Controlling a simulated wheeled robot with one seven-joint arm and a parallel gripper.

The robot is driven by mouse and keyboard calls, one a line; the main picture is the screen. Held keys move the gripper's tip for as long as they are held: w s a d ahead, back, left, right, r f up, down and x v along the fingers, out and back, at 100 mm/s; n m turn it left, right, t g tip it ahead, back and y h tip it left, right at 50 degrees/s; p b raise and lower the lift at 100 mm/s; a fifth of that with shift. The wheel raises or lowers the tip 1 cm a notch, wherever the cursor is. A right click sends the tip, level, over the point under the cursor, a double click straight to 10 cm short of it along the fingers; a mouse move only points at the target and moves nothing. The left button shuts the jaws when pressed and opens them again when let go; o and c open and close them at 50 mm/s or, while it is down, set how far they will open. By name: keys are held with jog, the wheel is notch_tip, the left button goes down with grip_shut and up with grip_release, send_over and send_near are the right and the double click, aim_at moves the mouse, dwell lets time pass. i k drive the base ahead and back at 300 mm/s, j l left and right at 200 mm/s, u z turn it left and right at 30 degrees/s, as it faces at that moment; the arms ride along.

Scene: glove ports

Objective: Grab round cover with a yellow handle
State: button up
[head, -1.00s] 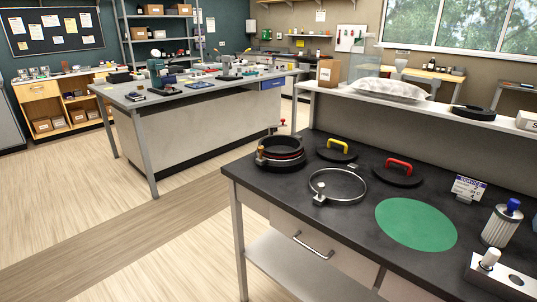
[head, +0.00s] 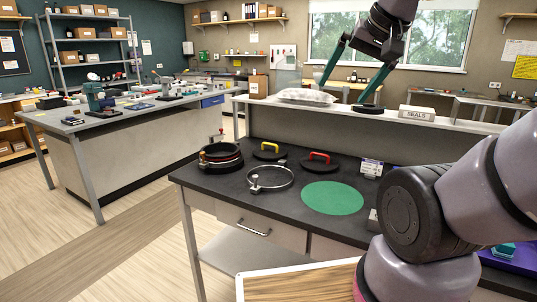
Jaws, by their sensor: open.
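The round black cover with a yellow handle (head: 269,151) lies flat on the dark bench top, toward its back left. A similar black cover with a red handle (head: 318,160) lies to its right. My gripper (head: 342,94) is raised at the upper right, in front of the window and shelf in the picture. Its two teal-tipped fingers are spread wide with nothing between them. It is well apart from the yellow-handled cover, up and to the right of it.
A stack of black rings (head: 220,157) and a metal clamp ring (head: 270,179) stand near the covers. A green disc (head: 333,198) marks the bench top. A raised shelf (head: 400,121) behind holds a white bag (head: 306,96) and a SEALS box (head: 416,112).

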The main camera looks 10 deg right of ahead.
aim_at(267, 151)
jog(key=i+j+z, duration=0.25)
jog(key=j, duration=0.4)
jog(key=i+j+z, duration=0.3)
jog(key=j, duration=0.45)
jog(key=i+j+z, duration=0.15)
jog(key=j, duration=0.2)
